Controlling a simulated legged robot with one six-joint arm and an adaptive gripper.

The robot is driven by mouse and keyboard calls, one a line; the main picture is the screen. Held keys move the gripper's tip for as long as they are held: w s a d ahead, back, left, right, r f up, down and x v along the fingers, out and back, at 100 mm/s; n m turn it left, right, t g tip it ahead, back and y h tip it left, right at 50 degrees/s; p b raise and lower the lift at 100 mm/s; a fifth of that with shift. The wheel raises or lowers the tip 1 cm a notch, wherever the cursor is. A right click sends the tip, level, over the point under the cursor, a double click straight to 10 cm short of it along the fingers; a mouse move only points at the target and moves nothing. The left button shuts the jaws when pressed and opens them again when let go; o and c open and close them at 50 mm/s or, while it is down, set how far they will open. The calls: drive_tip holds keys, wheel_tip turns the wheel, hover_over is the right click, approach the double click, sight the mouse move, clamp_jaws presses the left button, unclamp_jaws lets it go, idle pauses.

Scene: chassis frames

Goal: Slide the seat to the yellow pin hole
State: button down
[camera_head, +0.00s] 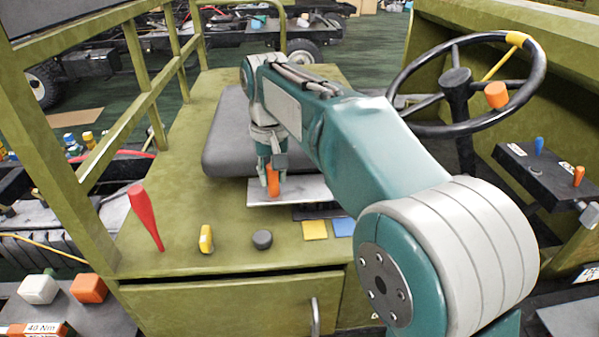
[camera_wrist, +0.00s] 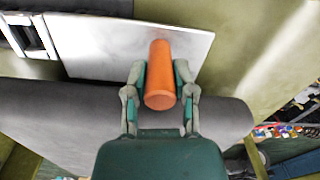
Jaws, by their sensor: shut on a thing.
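The dark grey seat (camera_head: 226,130) rests on the olive-green deck, partly hidden by my arm; its edge also shows in the wrist view (camera_wrist: 60,112). A light metal plate (camera_head: 300,189) with an orange upright handle (camera_head: 273,180) lies at its front edge. My gripper (camera_head: 272,168) points down and is shut on the orange handle, which also shows between its fingers in the wrist view (camera_wrist: 160,82). A yellow square (camera_head: 315,230) and a blue square (camera_head: 343,227) lie on the deck in front of the plate. I cannot make out a pin hole.
Olive rails (camera_head: 68,140) bound the left. A black steering wheel (camera_head: 396,72) with an orange knob stands to the right.

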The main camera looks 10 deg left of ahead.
drive_tip(key=a, duration=0.2)
drive_tip(key=s+a, duration=0.1)
drive_tip(key=a, duration=0.2)
drive_tip(key=s+a, duration=0.1)
drive_tip(key=a, duration=0.1)
drive_tip(key=shift+a+f, duration=0.1)
drive_tip(key=shift+a, duration=0.3)
drive_tip(key=shift+d, duration=0.4)
drive_tip(key=shift+c, duration=2.2)
unclamp_jaws()
drive_tip(key=shift+a, duration=0.55)
drive_tip(key=shift+w+d+r, duration=0.1)
drive_tip(key=shift+d+r, duration=0.1)
drive_tip(key=shift+d, duration=0.2)
wheel_tip(320, 180, up, 12)
drive_tip(key=shift+a+f, duration=0.25)
drive_tip(key=shift+a, duration=0.1)
